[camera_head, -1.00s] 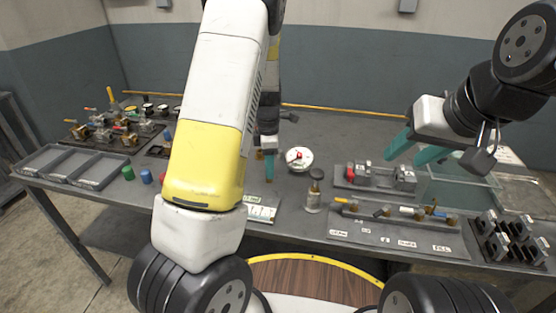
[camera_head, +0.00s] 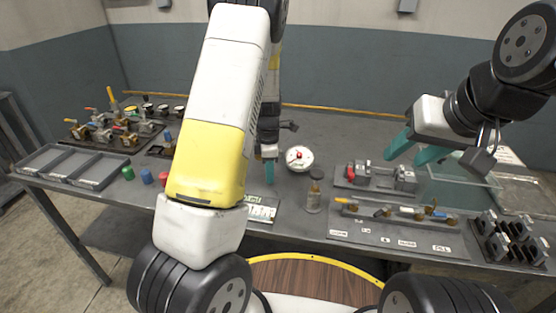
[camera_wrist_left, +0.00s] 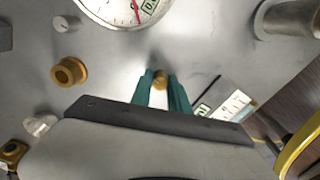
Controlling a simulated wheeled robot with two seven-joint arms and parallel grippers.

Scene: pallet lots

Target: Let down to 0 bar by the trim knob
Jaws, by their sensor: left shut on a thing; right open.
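My left gripper (camera_head: 270,180) reaches down to the table just left of a round white gauge (camera_head: 299,158). In the left wrist view its teal fingers (camera_wrist_left: 163,88) are shut on a small brass knob (camera_wrist_left: 160,82), which I take as the trim knob. The fingers partly hide the knob. The gauge (camera_wrist_left: 125,6) also shows there, cut off at the top edge, with a red needle; I cannot read its value. My right gripper (camera_head: 412,152) is open and empty, above the right part of the table.
A grey fixture (camera_head: 375,178) and a labelled board (camera_head: 395,238) lie to the right. Empty trays (camera_head: 98,173) and coloured caps (camera_head: 146,176) are at left.

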